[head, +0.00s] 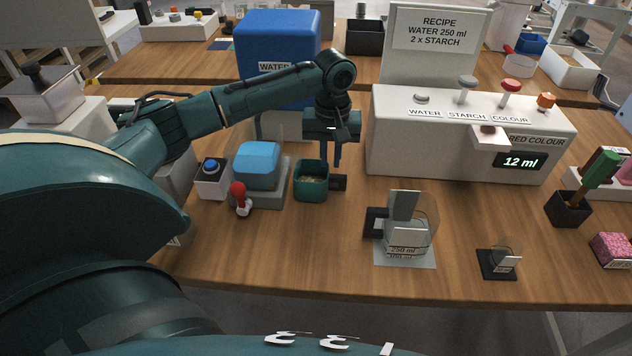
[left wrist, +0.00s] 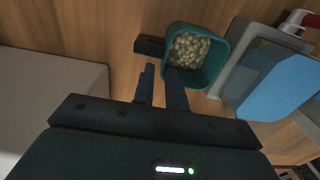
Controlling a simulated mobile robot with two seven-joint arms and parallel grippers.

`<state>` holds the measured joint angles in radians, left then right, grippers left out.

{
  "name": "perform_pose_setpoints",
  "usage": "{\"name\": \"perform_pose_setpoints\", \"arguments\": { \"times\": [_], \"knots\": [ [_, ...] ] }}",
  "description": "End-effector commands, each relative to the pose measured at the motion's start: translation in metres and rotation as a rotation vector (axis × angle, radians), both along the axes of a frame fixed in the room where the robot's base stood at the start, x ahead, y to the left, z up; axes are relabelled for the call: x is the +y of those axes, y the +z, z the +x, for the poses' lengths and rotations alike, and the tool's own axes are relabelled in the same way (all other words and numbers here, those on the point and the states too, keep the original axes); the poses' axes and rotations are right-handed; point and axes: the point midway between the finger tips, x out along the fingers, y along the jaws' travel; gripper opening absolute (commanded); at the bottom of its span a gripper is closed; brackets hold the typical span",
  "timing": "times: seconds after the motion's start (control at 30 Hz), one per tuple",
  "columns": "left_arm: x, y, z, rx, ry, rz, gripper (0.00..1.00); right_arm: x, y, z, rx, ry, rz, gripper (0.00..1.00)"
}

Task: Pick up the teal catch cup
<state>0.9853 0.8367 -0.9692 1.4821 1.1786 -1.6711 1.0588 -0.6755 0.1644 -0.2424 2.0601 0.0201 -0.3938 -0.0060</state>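The teal catch cup (head: 311,183) stands upright on the wooden table, with a dark block-like handle (head: 338,182) on its right side. In the left wrist view, the cup (left wrist: 219,62) holds many small pale pellets, and its handle (left wrist: 150,46) points left. My left gripper (head: 330,163) points down just behind and above the handle. Its two fingers (left wrist: 161,72) show a gap between them with nothing gripped. The right finger overlaps the cup's near edge in the wrist view; I cannot tell whether they touch. My right gripper is out of view.
A blue-topped device (head: 257,165) with a red-handled piece (head: 240,199) stands close left of the cup. The white dispenser (head: 440,150) is behind right. A 250 ml clear container (head: 408,235) stands front right. Bare table lies in front of the cup.

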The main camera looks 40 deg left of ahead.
Motion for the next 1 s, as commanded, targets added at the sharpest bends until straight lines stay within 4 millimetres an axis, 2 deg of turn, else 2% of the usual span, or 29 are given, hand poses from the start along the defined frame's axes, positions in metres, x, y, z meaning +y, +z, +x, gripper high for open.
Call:
{"name": "perform_pose_setpoints", "arguments": {
  "times": [0.4,0.67,0.83,1.0],
  "knots": [
    [0.000,-0.050,-0.007,0.001,-0.001,0.002,0.14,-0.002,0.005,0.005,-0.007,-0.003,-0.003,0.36],
    [0.000,-0.053,-0.007,0.000,-0.002,0.001,0.14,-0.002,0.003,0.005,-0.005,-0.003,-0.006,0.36],
    [-0.001,-0.053,-0.007,-0.001,-0.002,0.001,0.01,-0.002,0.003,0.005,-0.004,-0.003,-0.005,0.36],
    [0.000,-0.052,-0.007,-0.001,-0.001,0.001,0.00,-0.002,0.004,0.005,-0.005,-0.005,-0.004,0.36]
  ]
}}
